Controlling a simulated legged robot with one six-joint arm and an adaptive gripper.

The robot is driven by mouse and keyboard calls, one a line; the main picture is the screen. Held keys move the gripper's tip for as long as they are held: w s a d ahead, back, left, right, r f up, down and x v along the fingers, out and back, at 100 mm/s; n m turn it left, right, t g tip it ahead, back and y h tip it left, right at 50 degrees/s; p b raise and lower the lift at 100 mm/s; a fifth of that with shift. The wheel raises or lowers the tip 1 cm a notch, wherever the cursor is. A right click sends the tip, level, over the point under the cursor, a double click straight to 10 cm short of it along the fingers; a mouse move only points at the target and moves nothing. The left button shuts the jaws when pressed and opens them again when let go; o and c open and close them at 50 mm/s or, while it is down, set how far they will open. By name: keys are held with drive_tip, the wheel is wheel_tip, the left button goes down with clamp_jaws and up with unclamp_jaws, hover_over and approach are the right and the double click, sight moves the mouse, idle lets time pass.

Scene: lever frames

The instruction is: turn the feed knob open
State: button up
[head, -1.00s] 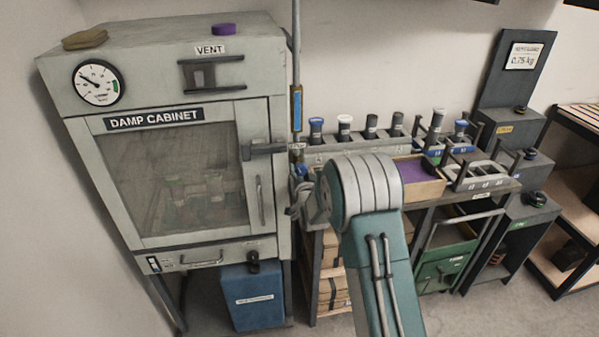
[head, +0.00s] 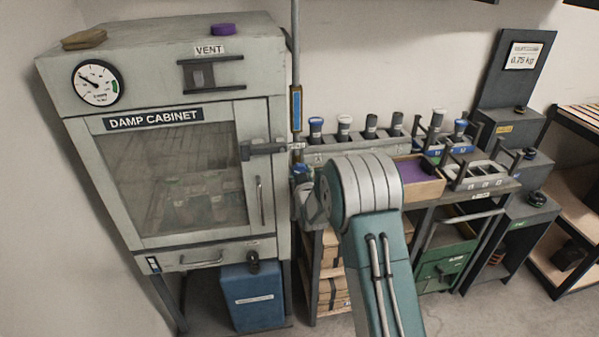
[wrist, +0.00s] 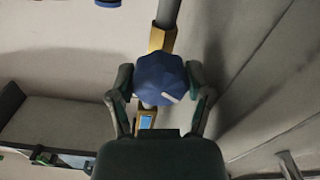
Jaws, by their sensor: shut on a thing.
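The feed knob (wrist: 158,80) is a blue, faceted knob with a white mark on its lower right, seen in the wrist view. It sits on a brass fitting (wrist: 160,40) on a grey pipe. My gripper (wrist: 160,84) has one finger on each side of the knob and is shut on it. In the head view, the vertical pipe (head: 296,60) runs along the right side of the damp cabinet (head: 265,145).
The cabinet's door latch (head: 262,148) juts out close to my gripper. A blue bin (head: 252,297) is below the cabinet.

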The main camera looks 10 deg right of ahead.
idle(0.4)
drive_tip(key=o, duration=0.9)
